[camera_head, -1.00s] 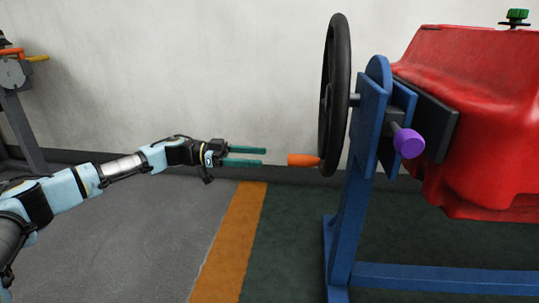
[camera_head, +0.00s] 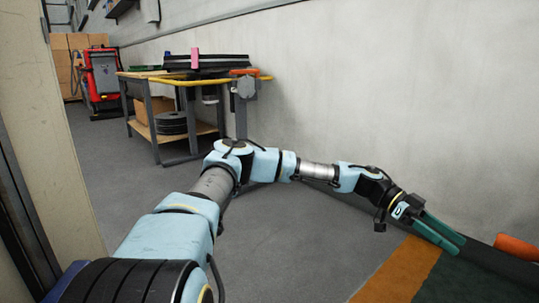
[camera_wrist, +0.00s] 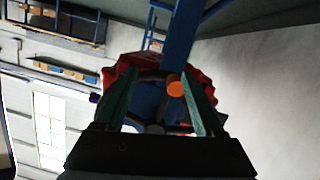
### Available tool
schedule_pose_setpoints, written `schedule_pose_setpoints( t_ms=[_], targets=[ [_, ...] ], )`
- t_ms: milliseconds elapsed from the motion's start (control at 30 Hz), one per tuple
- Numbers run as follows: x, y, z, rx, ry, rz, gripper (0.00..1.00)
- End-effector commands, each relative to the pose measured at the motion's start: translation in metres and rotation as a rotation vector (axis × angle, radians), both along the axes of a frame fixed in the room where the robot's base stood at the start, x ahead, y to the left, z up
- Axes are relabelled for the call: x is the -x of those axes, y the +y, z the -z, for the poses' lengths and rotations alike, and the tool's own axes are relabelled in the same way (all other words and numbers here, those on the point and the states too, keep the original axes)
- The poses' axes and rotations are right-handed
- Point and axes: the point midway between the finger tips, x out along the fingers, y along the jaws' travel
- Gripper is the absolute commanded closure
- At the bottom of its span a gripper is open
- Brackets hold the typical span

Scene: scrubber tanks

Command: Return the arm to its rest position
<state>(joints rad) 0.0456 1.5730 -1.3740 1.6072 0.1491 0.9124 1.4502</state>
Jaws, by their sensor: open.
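My arm is stretched out to the right in the head view, with several blue and grey links bent across the floor. My gripper (camera_head: 440,233) is at its end, low near the wall, with two green fingers apart and nothing between them. It also shows in the wrist view (camera_wrist: 165,105), fingers spread. The orange handle (camera_head: 517,247) lies a little beyond the fingertips at the right edge; it also shows in the wrist view (camera_wrist: 175,87). The gripper and the handle appear apart. The handwheel is out of the head view.
A workbench (camera_head: 165,110) with black discs stands at the back left, with a grey post and yellow bar (camera_head: 243,88) beside it. A red machine (camera_head: 102,75) stands farther back. A pale pillar (camera_head: 50,130) is close on the left. The wall (camera_head: 390,90) runs along the right.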

Motion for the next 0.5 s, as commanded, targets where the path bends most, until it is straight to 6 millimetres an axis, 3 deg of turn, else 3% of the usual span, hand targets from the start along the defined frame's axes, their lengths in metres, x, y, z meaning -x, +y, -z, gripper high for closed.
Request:
schedule_pose_setpoints(
  t_ms=[100, 233, 500],
  targets=[
    [0.014, 0.028, 0.021, -0.236, -0.075, -0.004, 0.3],
    [0.014, 0.068, 0.046, -0.495, -0.139, -0.067, 0.3],
    [-0.024, 0.176, 0.07, -0.986, -0.246, -0.369, 0.3]
  ],
)
